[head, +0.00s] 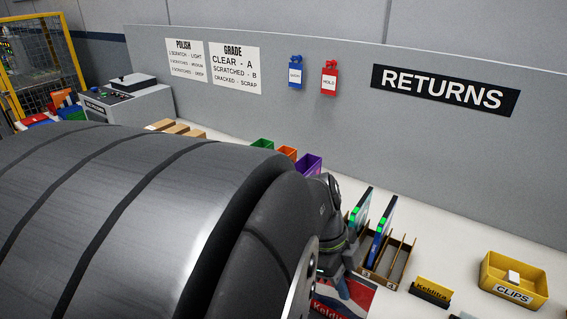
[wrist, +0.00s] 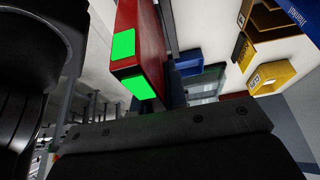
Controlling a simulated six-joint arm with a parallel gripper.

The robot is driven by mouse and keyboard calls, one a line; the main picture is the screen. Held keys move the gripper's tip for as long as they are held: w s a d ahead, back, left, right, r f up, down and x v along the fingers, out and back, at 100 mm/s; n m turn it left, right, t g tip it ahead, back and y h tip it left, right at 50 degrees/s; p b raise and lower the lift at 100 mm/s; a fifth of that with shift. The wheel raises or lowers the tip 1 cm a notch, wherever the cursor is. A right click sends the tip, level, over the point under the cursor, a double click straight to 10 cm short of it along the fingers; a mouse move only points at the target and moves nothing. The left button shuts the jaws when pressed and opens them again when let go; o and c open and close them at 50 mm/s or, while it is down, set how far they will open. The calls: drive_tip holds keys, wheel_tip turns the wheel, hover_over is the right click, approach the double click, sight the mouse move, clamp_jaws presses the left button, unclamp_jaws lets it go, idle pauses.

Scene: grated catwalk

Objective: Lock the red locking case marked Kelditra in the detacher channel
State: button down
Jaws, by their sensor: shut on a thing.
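A red case lettered Kelditra (head: 352,299) shows at the bottom edge of the head view, partly hidden by my gripper (head: 338,283). In the wrist view, a red case (wrist: 153,32) with two bright green patches on its end stands above the dark bar of the gripper (wrist: 165,132). My gripper is shut on the red case; its fingertips are mostly hidden. A grey console (head: 128,100) with a dark labelled front stands at the far left; its lettering is too small to read surely, and no channel shows clearly.
A brown slotted rack (head: 398,262) holds upright cases with green patches right of my gripper. Small green, orange and purple bins (head: 309,163) line the back. My arm hides much of the counter.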

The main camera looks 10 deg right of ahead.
drive_tip(key=w+a, duration=0.6)
wheel_tip(320, 180, up, 8)
drive_tip(key=shift+r, duration=0.25)
idle(0.9)
drive_tip(key=shift+w, duration=0.1)
